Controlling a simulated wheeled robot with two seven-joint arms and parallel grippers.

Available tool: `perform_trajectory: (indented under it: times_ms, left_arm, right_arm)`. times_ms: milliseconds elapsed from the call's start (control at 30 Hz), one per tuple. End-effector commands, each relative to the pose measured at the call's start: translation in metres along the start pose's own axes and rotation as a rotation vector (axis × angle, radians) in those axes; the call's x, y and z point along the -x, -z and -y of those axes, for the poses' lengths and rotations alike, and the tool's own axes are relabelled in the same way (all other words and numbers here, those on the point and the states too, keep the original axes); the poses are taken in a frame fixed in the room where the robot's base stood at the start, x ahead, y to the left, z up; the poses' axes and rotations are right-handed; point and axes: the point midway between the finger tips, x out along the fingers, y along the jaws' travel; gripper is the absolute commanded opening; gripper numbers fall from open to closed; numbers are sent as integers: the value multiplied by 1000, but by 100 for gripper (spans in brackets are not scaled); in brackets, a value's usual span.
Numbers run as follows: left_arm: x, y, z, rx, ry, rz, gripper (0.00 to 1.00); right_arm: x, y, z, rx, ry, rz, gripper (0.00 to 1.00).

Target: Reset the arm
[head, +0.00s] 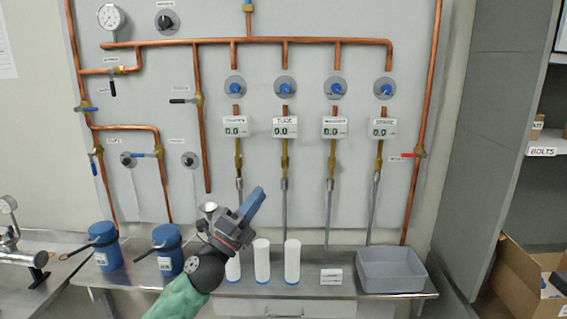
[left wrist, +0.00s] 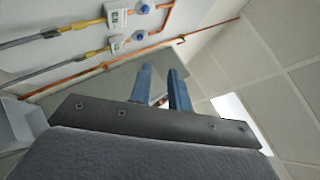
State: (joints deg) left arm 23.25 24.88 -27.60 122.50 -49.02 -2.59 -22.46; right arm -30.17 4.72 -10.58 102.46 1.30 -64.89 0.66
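My left gripper (head: 256,196) is in the head view, raised above the bench in front of the pipe panel. Its blue fingers point up and to the right. In the left wrist view the two blue fingers (left wrist: 161,80) stand apart with a narrow gap, and nothing is held between them. The left arm comes in from the bottom, with a green sleeve and dark wrist. It covers part of one white cylinder (head: 233,266). My right gripper is in neither view.
The metal bench (head: 330,286) carries two blue canisters (head: 103,245) (head: 168,249), more white cylinders (head: 262,261) (head: 292,262) and a grey tray (head: 390,284). Copper pipes, valves and several gauges cover the wall panel (head: 240,80). A shelf with cardboard boxes (head: 525,270) stands at the right.

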Motion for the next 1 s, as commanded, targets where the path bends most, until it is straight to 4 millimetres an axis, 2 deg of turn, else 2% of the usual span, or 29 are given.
perform_trajectory:
  times_ms: [267, 533, 767, 1000]
  left_arm:
    - [80, -16, -52, 347, -183, 348, 19]
    - [182, -12, -105, 652, -393, 687, 19]
    - [284, 16, -139, 883, -594, 978, 19]
    - [396, 66, -152, 1090, -826, 1283, 19]
  right_arm:
    - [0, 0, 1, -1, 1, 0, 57]
    - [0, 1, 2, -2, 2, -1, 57]
    - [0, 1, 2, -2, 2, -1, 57]
    - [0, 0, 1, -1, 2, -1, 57]
